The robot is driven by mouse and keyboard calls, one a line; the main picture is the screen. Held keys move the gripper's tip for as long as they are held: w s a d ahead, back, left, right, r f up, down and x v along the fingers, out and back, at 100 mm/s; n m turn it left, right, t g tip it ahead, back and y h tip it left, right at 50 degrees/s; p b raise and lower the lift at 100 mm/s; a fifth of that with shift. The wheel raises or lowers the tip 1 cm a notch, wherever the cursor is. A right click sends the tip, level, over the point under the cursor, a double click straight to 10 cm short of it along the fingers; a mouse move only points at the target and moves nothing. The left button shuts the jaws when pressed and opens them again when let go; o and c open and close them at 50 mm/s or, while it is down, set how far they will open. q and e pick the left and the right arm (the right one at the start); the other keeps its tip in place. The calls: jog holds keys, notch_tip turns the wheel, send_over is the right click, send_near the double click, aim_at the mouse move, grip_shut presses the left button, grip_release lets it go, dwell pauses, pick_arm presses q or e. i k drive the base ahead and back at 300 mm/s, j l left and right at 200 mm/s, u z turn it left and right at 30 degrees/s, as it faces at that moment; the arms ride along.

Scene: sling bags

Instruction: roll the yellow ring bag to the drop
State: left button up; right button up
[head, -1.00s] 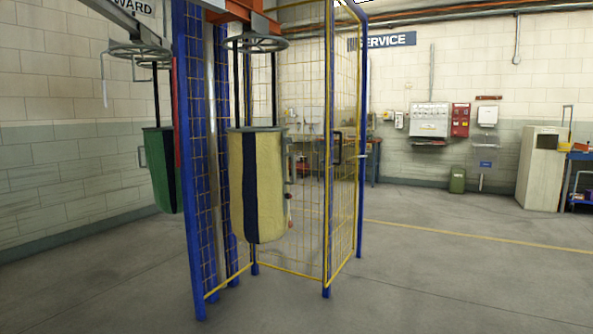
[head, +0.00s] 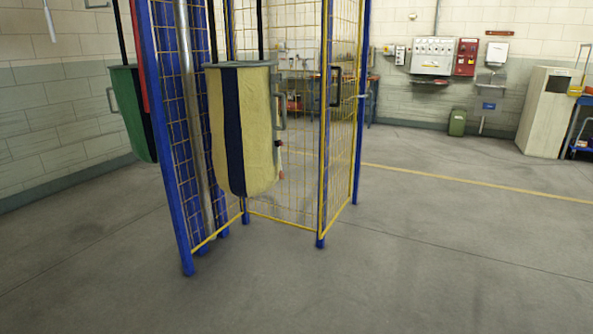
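A yellow bag (head: 258,125) with a dark blue vertical stripe hangs upright on black straps just in front of the mesh cage. It has a grey handle on its right side, and its ring is out of the picture above. A green bag (head: 128,115) with a dark stripe hangs to the left, behind the blue cage post, partly hidden by it. Neither of my grippers shows in the head view. No drop marking can be made out.
A cage of yellow mesh (head: 285,170) with blue posts (head: 172,150) stands around the yellow bag's area. A green bin (head: 457,122) and a beige cabinet (head: 544,112) stand by the far wall. The grey floor (head: 400,260) in front and to the right is clear.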

aim_at(243, 96)
jog(key=i, duration=1.05)
jog(key=i+u, duration=0.1)
jog(key=i, duration=0.95)
jog(key=i+l, duration=0.2)
jog(key=i, duration=0.85)
jog(key=i+u, duration=0.2)
jog(key=i, duration=0.1)
